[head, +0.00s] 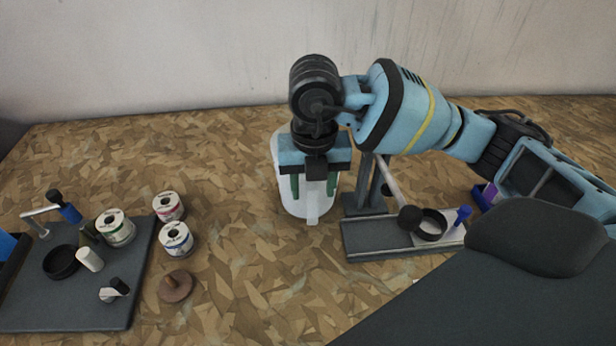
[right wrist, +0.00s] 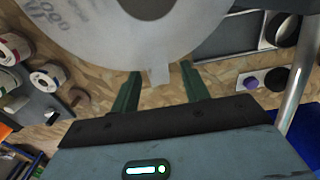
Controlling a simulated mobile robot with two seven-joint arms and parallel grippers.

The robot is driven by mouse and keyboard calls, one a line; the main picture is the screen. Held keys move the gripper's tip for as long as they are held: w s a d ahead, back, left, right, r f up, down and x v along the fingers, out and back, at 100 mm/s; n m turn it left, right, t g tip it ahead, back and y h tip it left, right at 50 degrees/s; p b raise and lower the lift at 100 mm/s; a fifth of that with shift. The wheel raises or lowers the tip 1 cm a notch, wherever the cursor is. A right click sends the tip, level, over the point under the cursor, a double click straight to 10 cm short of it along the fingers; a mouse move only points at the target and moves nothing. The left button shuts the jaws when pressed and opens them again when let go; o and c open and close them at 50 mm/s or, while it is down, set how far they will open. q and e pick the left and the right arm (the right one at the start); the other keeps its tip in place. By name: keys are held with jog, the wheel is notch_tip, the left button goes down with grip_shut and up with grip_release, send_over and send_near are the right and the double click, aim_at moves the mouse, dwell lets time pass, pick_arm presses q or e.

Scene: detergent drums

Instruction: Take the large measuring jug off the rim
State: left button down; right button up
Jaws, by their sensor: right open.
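A large white rounded container (head: 292,205) stands on the mottled work surface, partly hidden by my right gripper. I cannot tell the measuring jug apart from a drum or rim here. A narrow pale tab (head: 313,221) sticks out at its near lower side. In the right wrist view the white body (right wrist: 130,40), with grey printing, fills the top, and the tab (right wrist: 159,75) points down between the fingers. My right gripper (head: 313,186) is open, its green fingers on either side of the tab, apart from it as far as I see. My left gripper is out of view.
A grey stand with a tray (head: 375,240) is close on the right, holding a black ring (head: 431,224). Several white spools (head: 176,239) and a dark board (head: 70,310) lie at left, near a brown disc (head: 175,286). The surface in front is clear.

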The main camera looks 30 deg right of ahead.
jog(key=shift+f, duration=1.9)
jog(key=shift+c, duration=0.4)
grip_shut()
